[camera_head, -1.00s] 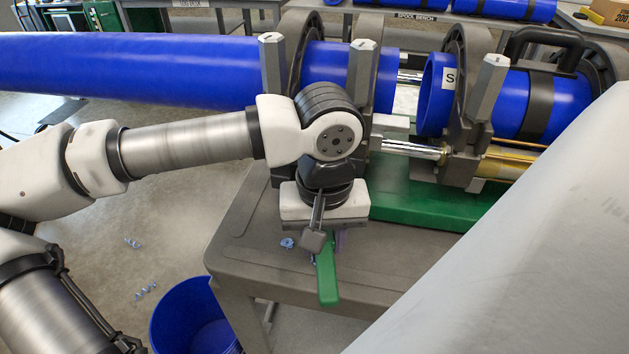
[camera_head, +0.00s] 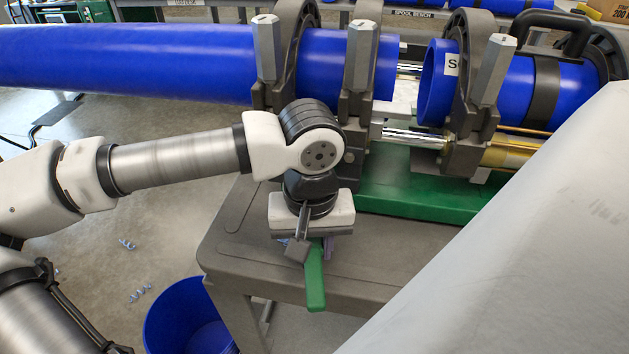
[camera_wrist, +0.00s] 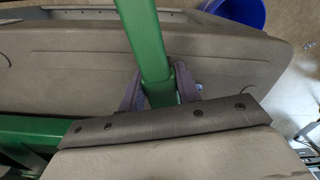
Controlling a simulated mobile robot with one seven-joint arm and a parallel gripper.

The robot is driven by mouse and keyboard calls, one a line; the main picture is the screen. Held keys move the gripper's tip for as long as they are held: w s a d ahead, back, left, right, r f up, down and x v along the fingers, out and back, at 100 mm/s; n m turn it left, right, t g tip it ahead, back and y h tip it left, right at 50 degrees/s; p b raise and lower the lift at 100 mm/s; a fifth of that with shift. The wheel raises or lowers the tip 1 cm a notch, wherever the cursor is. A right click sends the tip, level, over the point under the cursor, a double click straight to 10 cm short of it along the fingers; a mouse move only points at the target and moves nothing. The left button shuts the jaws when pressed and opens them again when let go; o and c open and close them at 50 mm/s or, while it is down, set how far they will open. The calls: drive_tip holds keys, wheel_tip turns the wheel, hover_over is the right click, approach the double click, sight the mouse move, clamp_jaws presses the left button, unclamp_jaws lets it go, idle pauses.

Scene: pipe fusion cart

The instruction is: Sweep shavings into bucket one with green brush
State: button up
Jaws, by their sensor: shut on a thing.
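My gripper (camera_head: 313,243) is shut on the green brush (camera_head: 316,282) above the left part of the cart's grey top. The brush's green handle points toward the camera, and it also shows between the fingers in the wrist view (camera_wrist: 147,45). Its bristles are hidden. A blue bucket (camera_head: 166,316) stands on the floor below the cart's left edge, and its side shows at the top of the wrist view (camera_wrist: 240,11). I see no number on it. A small bluish bit, perhaps a shaving (camera_wrist: 200,88), shows beside the right finger. Other shavings (camera_head: 139,293) lie on the floor.
A green block (camera_head: 425,200) and the clamps (camera_head: 357,95) with blue pipes (camera_head: 130,65) stand behind. A large pale panel (camera_head: 530,240) blocks the right foreground.

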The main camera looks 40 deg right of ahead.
drive_tip(key=shift+a+f, duration=0.1)
drive_tip(key=shift+f, duration=0.35)
drive_tip(key=shift+c, duration=0.3)
drive_tip(key=shift+w+a+r, duration=0.2)
drive_tip(key=shift+w, duration=0.1)
drive_tip(key=shift+c, duration=0.8)
drive_tip(key=shift+w+a+p, duration=0.65)
drive_tip(key=shift+w+a, duration=0.65)
drive_tip(key=shift+w, duration=0.45)
drive_tip(key=shift+w+a+p, duration=0.7)
drive_tip(key=shift+w+a, duration=0.55)
drive_tip(key=shift+w, duration=0.5)
drive_tip(key=shift+w+a+p, duration=0.65)
drive_tip(key=shift+w+a, duration=0.65)
drive_tip(key=shift+w, duration=0.45)
drive_tip(key=shift+s+d+r+p, duration=0.2)
drive_tip(key=shift+r+p, duration=0.3)
drive_tip(key=shift+r, duration=0.4)
drive_tip(key=shift+s+d+r+p, duration=0.2)
drive_tip(key=shift+r+p, duration=0.25)
drive_tip(key=shift+r, duration=0.5)
drive_tip(key=shift+s+d+r+p, duration=0.1)
drive_tip(key=shift+s+r+p, duration=0.15)
drive_tip(key=shift+r+p, duration=0.45)
drive_tip(key=shift+r, duration=0.2)
drive_tip(key=shift+f+b, duration=0.1)
drive_tip(key=shift+b, duration=0.25)
